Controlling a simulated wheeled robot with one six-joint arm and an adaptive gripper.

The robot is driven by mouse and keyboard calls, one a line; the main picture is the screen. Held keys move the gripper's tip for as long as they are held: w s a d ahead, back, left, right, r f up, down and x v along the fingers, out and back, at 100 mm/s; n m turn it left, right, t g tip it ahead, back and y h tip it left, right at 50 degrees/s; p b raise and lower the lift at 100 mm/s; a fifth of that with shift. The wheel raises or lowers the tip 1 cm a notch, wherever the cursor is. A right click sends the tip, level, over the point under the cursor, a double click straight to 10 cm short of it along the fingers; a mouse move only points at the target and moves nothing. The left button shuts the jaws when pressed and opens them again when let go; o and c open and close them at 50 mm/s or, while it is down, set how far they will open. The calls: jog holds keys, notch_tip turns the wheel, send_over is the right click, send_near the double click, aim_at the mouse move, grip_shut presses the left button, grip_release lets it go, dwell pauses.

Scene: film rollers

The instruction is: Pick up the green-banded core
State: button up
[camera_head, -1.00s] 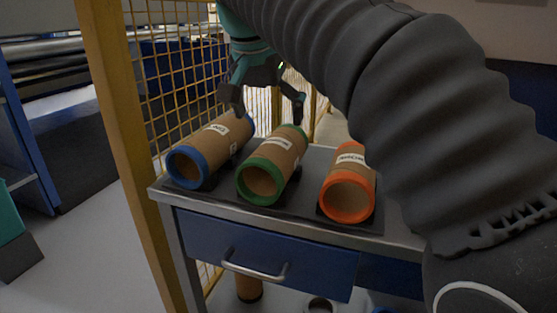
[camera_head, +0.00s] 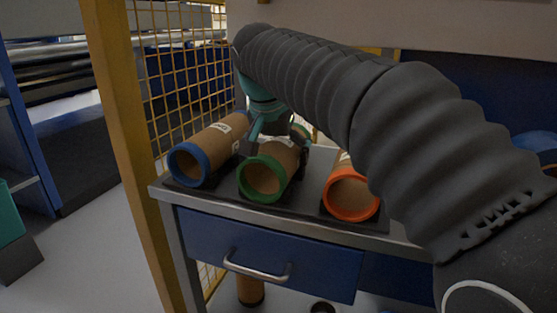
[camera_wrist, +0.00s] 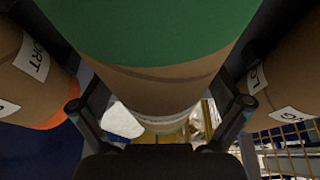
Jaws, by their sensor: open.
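The green-banded core (camera_head: 264,178) is a brown cardboard tube with green end bands. It lies on a dark mat between the other two cores, its near green end facing the head camera. My gripper (camera_head: 278,147) is lowered over its middle, with one finger on each side of it. In the wrist view the core (camera_wrist: 165,85) fills the upper middle, between the open fingers of my gripper (camera_wrist: 158,115). I cannot tell whether the fingers touch it. My wrist hides part of its far half in the head view.
A blue-banded core (camera_head: 189,164) lies close on the left, and an orange-banded core (camera_head: 350,197) lies on the right, partly behind my arm. They rest on the mat on a metal-edged workbench (camera_head: 230,216) with a blue drawer (camera_head: 270,257). A yellow mesh fence (camera_head: 180,85) stands behind.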

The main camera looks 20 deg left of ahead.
jog(key=c, duration=1.1)
jog(key=shift+c, duration=0.5)
jog(key=shift+r, duration=0.15)
